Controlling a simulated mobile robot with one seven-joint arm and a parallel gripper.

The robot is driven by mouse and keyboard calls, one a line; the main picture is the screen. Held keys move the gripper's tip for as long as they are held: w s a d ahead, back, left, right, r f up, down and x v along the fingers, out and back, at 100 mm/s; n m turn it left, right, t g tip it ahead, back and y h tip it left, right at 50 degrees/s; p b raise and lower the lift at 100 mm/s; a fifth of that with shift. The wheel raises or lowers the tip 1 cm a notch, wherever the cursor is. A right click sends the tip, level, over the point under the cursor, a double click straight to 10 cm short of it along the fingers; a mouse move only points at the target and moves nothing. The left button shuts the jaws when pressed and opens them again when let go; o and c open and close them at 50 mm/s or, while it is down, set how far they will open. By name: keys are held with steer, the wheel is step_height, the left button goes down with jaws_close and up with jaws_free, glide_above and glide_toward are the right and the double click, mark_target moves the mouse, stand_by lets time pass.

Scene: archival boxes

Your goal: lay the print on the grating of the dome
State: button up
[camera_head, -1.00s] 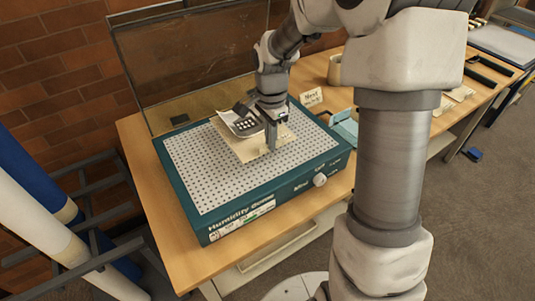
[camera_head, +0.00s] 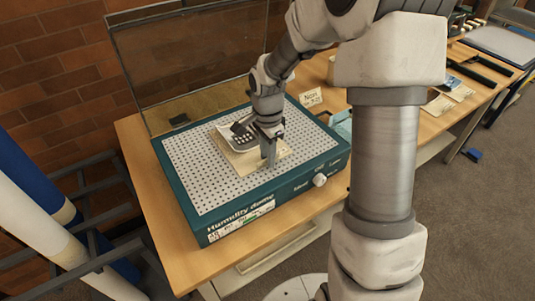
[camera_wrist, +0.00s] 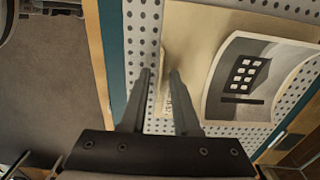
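The print (camera_head: 239,135) is a curled grey picture with a dark building. It lies on a cream sheet (camera_head: 240,165) over the white perforated grating (camera_head: 195,180) of the teal humidity dome base. The print's edges curl up. In the wrist view, the print (camera_wrist: 245,78) and cream sheet (camera_wrist: 195,40) are right of my fingers. My gripper (camera_head: 270,160) is low at the sheet's right side. In the wrist view, my gripper (camera_wrist: 162,75) has its fingers apart, with a narrow cream edge between them and grating beside it. Exact finger contact is hard to tell.
The dome's clear lid (camera_head: 185,60) stands open behind the base. A small sign (camera_head: 311,97) and a pale blue object (camera_head: 340,122) are to the right on the wooden table (camera_head: 160,245). Rolled tubes (camera_head: 40,215) stand at left. The grating's left part is bare.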

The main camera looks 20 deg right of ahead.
steer(key=shift+r, duration=0.1)
step_height(320, 180, up, 11)
steer(key=p, duration=0.2)
steer(key=s+r+n+t, duration=0.2)
steer(key=s+r+n, duration=0.3)
steer(key=s, duration=0.5)
steer(key=s+r+n+t, duration=0.3)
steer(key=s+r+n, duration=0.3)
steer(key=s+n, duration=0.3)
steer(key=shift+s+r+t, duration=0.15)
steer(key=shift+s+t, duration=0.15)
steer(key=shift+s, duration=0.4)
steer(key=shift+c, duration=0.2)
